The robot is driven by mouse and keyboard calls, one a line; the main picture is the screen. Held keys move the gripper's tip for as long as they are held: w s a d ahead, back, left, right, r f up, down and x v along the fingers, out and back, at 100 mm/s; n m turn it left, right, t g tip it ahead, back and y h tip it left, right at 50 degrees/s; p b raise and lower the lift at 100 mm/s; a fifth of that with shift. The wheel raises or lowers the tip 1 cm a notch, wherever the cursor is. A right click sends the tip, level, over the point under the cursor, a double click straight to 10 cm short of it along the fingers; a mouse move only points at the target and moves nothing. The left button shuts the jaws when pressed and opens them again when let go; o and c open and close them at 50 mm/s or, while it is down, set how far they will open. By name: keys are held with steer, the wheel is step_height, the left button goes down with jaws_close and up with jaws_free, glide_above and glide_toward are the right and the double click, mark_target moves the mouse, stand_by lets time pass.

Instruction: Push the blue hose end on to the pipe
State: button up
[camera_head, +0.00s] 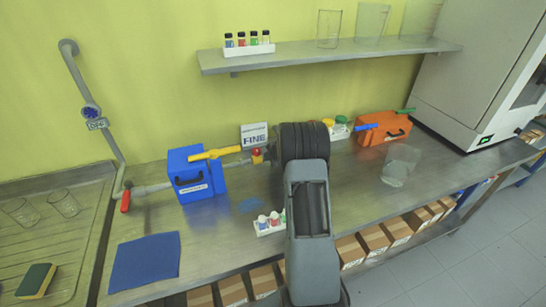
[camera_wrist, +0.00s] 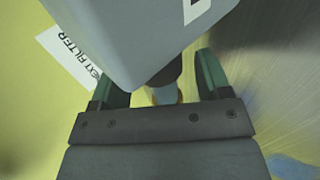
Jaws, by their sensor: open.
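In the head view a blue piece (camera_head: 368,127) points left from the orange box (camera_head: 384,128); I cannot tell whether it is the blue hose end. A grey pipe (camera_head: 152,188) with a red lever runs into the left side of the blue box (camera_head: 197,174). Another short grey pipe (camera_head: 236,162) leads right from that box, below a yellow lever (camera_head: 215,153). In the wrist view my gripper (camera_wrist: 160,76) is open. A dark cylinder (camera_wrist: 167,72) with a pale tip lies between its green fingers, below a large grey body (camera_wrist: 135,30). My arm hides the gripper in the head view.
A blue cloth (camera_head: 145,262) lies at the front left of the bench, beside the sink (camera_head: 75,245). A small vial rack (camera_head: 268,226) stands by my arm. A glass beaker (camera_head: 400,163) stands right. A shelf (camera_head: 330,53) overhangs the back.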

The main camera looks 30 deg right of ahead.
steer(key=shift+c, duration=0.3)
steer(key=c, duration=1.2)
steer(key=shift+w+a+b, duration=0.25)
steer(key=shift+w+a, duration=0.05)
steer(key=shift+a, duration=0.75)
steer(key=shift+w+a+b, duration=0.25)
steer(key=shift+a, duration=0.8)
steer(key=shift+c, duration=0.2)
steer(key=o, duration=1.1)
steer(key=shift+a, duration=0.2)
steer(key=shift+c, duration=0.2)
steer(key=shift+o, duration=1.2)
steer(key=shift+d, duration=0.15)
steer(key=shift+r, duration=0.15)
